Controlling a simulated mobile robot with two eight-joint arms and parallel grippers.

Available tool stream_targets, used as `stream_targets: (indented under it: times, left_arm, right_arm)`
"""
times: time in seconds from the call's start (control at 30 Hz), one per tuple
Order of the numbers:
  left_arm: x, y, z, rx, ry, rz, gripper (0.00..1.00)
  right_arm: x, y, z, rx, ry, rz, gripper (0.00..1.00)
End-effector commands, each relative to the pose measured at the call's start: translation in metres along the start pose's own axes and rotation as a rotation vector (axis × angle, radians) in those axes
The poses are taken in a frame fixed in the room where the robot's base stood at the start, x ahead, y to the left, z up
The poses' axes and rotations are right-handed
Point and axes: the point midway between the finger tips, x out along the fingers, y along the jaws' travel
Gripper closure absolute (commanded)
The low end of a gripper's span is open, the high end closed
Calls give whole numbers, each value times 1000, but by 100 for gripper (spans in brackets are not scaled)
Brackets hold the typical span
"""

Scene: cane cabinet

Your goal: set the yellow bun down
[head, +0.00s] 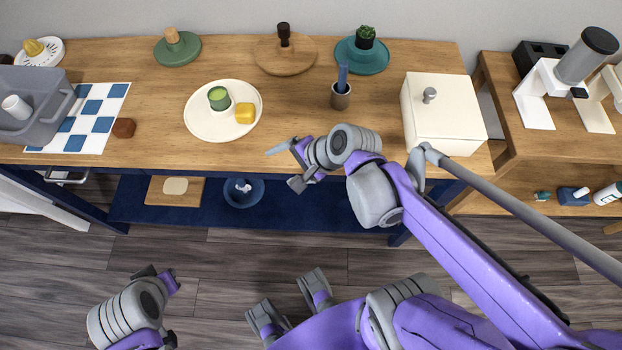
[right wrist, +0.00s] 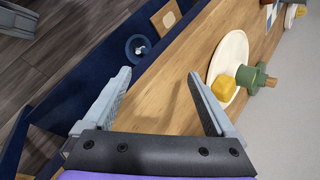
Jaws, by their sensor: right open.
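The yellow bun (head: 244,113) rests on the right part of a round cream plate (head: 200,127) on the wooden counter. In the right wrist view the bun (right wrist: 223,89) lies at the near edge of the plate (right wrist: 232,50), beyond the right-hand finger. My right gripper (head: 284,166) is open and empty near the counter's front edge, right of and nearer than the plate, apart from the bun. Its two fingers (right wrist: 160,76) stand wide apart with nothing between them. My left wrist (head: 132,308) is low at left over the floor; its finger opening is unclear.
A green cup-like item (head: 219,98) shares the plate. A brown cup (head: 340,97) with a blue handle stands to the right, then a cream box (head: 440,115). A brown lump (head: 124,128) and checkered mat (head: 85,138) lie left. Bare wood surrounds the plate's front.

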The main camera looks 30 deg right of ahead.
Motion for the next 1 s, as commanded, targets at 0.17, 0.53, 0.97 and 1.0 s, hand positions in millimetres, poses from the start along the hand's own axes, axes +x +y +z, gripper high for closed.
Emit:
stream_targets:
  times: [0.17, 0.53, 0.97, 1.0]
  left_arm:
    - [0, 0, 0, 0, 0, 0, 100]
    - [0, 0, 0, 0, 0, 0, 100]
    - [0, 0, 0, 0, 0, 0, 100]
    - [0, 0, 0, 0, 0, 0, 100]
  right_arm:
    - [-18, 55, 11, -776, 103, 226, 9]
    - [-38, 81, 1, -1353, 140, 417, 9]
    - [-38, 80, 1, -1346, 140, 415, 9]
    - [-38, 80, 1, -1346, 140, 415, 9]
